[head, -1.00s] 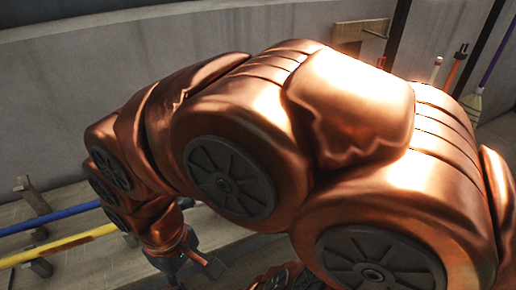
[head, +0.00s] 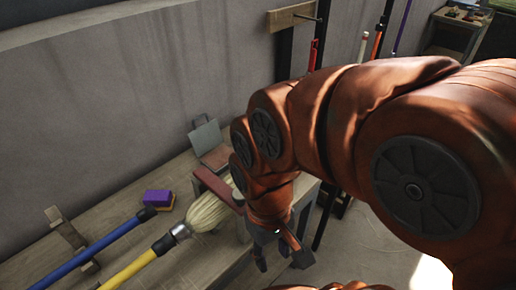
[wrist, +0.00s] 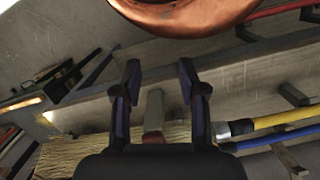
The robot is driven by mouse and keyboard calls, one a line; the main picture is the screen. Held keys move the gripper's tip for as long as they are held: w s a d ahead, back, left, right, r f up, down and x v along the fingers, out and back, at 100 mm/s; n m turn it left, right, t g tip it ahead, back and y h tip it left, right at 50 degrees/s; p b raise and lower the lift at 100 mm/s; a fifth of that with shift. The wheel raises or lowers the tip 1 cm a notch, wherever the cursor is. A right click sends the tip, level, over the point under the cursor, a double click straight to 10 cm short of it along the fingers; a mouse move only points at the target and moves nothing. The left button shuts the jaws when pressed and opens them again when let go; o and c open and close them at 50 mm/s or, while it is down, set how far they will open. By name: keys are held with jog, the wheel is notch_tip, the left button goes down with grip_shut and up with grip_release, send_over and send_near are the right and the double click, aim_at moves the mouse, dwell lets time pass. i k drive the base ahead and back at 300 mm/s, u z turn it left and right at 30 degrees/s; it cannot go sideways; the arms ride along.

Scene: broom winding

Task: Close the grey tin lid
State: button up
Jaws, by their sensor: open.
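A grey tin lid (head: 204,138) stands upright, tilted open, at the back of the workbench by the wall in the head view. A brownish tin base (head: 216,157) lies at its foot, partly hidden by my arm. My gripper (head: 281,261) is low at the bench's right end, to the right of and nearer than the tin, apart from it. In the wrist view my gripper (wrist: 160,76) shows two spread fingers with nothing between them. I cannot make out the tin in the wrist view.
A red clamp jaw (head: 218,188) and broom bristles (head: 208,212) lie between the tin and the front. A yellow pole (head: 128,271), blue pole (head: 95,250) and purple sponge (head: 158,198) are to the left. The wall (head: 120,95) rises behind the bench.

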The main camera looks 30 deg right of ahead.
aim_at(204, 138)
jog(key=z, duration=0.25)
jog(key=k, duration=0.5)
jog(key=z, duration=0.95)
jog(key=i, duration=0.8)
jog(key=u, duration=2.15)
